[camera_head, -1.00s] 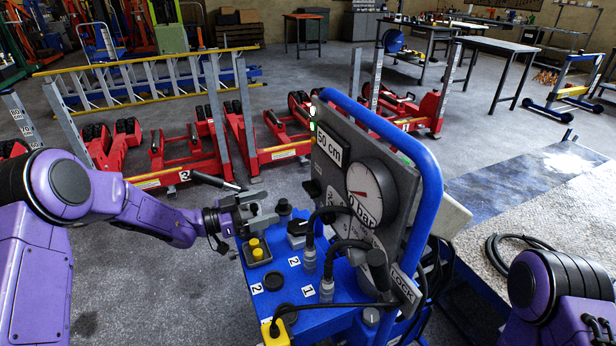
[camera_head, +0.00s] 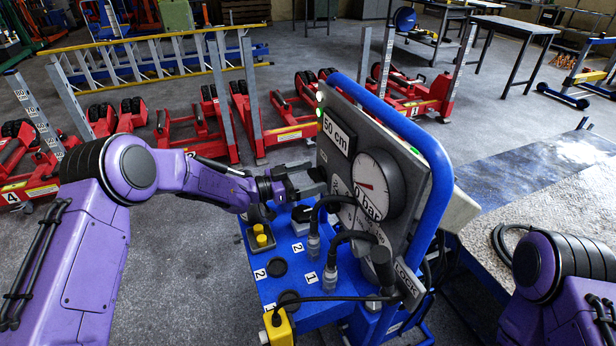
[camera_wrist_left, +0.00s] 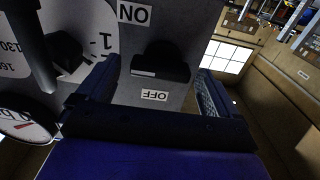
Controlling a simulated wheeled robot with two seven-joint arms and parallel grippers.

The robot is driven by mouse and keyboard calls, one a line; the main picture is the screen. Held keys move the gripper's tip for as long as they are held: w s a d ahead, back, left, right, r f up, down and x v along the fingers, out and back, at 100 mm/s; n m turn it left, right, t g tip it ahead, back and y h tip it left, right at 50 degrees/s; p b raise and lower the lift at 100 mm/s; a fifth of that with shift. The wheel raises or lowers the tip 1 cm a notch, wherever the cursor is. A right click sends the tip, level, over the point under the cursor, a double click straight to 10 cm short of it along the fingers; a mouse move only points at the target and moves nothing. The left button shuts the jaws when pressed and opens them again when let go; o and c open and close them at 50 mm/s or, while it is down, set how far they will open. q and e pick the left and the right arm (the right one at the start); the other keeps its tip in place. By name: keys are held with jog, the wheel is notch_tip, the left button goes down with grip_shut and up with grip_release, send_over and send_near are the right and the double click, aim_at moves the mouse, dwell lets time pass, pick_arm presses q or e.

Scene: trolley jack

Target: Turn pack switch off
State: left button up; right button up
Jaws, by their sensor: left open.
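The pack switch (camera_wrist_left: 160,62) is a dark knob on the grey panel (camera_wrist_left: 185,22) in the left wrist view. It sits between an ON label (camera_wrist_left: 135,13) and an OFF label (camera_wrist_left: 154,95). I cannot tell which way it is set. My left gripper (camera_wrist_left: 157,74) is open, with one finger on each side of the switch in this view; contact is not visible. In the head view my left gripper (camera_head: 311,178) is at the left edge of the upright gauge panel (camera_head: 336,165), and the switch is not clearly visible there. My right gripper is out of view.
The blue control cart (camera_head: 290,262) carries yellow buttons (camera_head: 260,235), cable plugs and a round pressure gauge (camera_head: 372,185). A blue tube frame (camera_head: 437,165) edges the panel. Another dark knob (camera_wrist_left: 68,52) is left of the switch. Red jacks (camera_head: 285,130) stand behind.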

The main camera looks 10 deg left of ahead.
pick_arm(q)
jog(key=c, duration=1.1)
jog(key=shift+o, duration=0.2)
jog(key=shift+n, duration=0.3)
jog(key=n+p, duration=0.1)
jog(key=n, duration=0.2)
jog(key=shift+n+p, duration=0.35)
jog(key=shift+n, duration=0.05)
jog(key=n+p, duration=0.1)
jog(key=n, duration=0.3)
jog(key=shift+w+a+n, duration=0.1)
jog(key=shift+n, duration=0.2)
jog(key=n+p, duration=0.1)
jog(key=n, duration=0.3)
jog(key=shift+w+a+p, duration=0.1)
jog(key=shift+p, duration=0.3)
jog(key=shift+f+n+p, duration=0.2)
jog(key=shift+n+p, duration=0.25)
jog(key=shift+n, duration=1.95)
